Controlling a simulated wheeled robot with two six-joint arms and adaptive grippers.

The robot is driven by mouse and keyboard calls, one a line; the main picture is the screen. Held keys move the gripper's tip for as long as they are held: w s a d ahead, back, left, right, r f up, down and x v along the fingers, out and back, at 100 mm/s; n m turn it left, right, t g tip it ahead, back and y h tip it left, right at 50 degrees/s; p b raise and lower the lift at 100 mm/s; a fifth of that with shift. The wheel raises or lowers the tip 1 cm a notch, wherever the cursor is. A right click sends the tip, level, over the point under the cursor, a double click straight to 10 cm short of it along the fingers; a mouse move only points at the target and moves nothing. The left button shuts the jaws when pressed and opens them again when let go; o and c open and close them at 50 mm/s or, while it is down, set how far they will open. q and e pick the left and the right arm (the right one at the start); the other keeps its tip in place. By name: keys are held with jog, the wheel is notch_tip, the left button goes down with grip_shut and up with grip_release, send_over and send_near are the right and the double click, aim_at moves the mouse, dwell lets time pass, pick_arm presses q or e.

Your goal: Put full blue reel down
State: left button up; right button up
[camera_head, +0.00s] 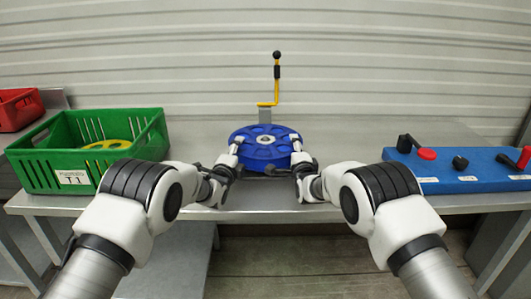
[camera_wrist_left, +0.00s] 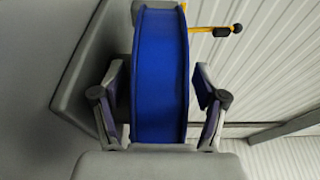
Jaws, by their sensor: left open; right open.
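The blue reel (camera_head: 262,143) lies flat at the middle of the metal table, in front of a yellow lever. In the left wrist view the blue reel (camera_wrist_left: 160,75) fills the middle, between the two fingers. My left gripper (camera_head: 236,147) is open at the reel's left side. It also shows in the left wrist view (camera_wrist_left: 160,105), with a finger on each side of the rim and visible gaps. My right gripper (camera_head: 298,148) is open at the reel's right side. Whether its fingers touch the rim is hard to tell.
A green crate (camera_head: 165,135) with a yellow reel (camera_head: 107,144) in it stands on the left. A red crate (camera_head: 18,108) is at the far left. A blue control panel (camera_head: 455,172) with knobs is on the right. The yellow lever (camera_head: 275,85) with black knob rises behind the reel.

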pick_arm(q)
jog(key=v, duration=1)
jog(key=shift+s+r, duration=0.1)
jog(key=shift+s, duration=0.2)
pick_arm(e)
jog(key=shift+s, duration=0.1)
jog(key=s, duration=0.4)
jog(key=s+d, duration=0.1)
jog(key=s, duration=0.6)
jog(key=shift+s+d, duration=0.2)
jog(key=shift+s, duration=0.2)
